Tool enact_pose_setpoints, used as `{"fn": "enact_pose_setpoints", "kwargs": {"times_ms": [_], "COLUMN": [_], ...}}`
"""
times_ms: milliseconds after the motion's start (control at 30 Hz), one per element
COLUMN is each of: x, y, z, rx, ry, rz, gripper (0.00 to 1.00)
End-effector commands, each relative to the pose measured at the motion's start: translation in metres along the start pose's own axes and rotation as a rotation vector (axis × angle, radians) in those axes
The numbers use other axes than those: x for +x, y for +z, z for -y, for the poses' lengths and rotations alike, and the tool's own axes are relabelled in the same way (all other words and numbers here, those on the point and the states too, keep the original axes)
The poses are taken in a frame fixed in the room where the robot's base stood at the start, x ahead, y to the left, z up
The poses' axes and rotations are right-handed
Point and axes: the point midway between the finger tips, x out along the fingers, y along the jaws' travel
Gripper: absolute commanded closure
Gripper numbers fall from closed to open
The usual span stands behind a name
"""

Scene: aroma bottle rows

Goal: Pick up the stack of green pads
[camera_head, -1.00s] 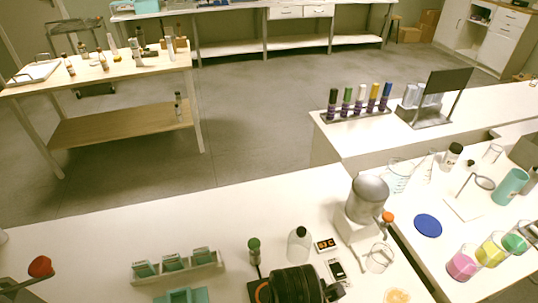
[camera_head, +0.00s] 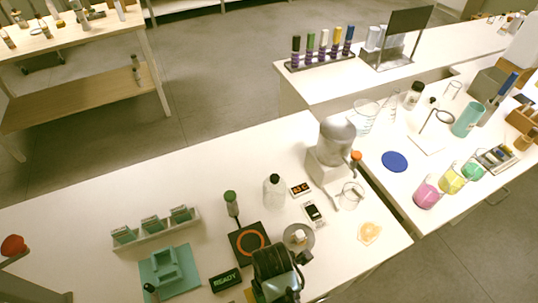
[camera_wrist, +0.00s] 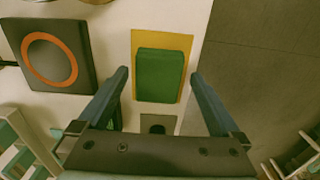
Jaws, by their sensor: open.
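The stack of green pads (camera_wrist: 158,75) lies on a yellow mat (camera_wrist: 146,40) on the white counter in the wrist view. My gripper (camera_wrist: 160,76) is open, with one finger on each side of the stack in the picture. Clear space shows between the stack and both fingers. The height of the fingers above the stack is hard to tell. In the head view my dark arm end (camera_head: 275,270) is at the bottom middle and hides the stack; only a sliver of yellow shows beside it.
A dark square plate with an orange ring (camera_wrist: 50,55) lies left of the stack in the wrist view. The counter edge and grey floor (camera_wrist: 245,70) are close on its right. A black READY box (camera_head: 226,280) and teal holder (camera_head: 168,270) stand left in the head view.

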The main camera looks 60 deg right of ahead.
Motion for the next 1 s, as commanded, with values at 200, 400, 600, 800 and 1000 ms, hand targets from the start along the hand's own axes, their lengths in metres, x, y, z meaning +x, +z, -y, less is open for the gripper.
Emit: {"fn": "enact_pose_setpoints", "kwargs": {"times_ms": [200, 400, 600, 800, 1000], "x": [0.0076, 0.0073, 0.0072, 0.0071, 0.0052], "y": [0.0000, 0.0001, 0.0001, 0.0001, 0.0001], "z": [-0.0004, -0.0004, -0.0004, -0.0005, -0.0006], "rx": [0.000, 0.000, 0.000, 0.000, 0.000], "ry": [0.002, 0.002, 0.002, 0.002, 0.002], "rz": [0.000, 0.000, 0.000, 0.000, 0.000], "gripper": [0.00, 0.16, 0.52, 0.80, 0.81]}}
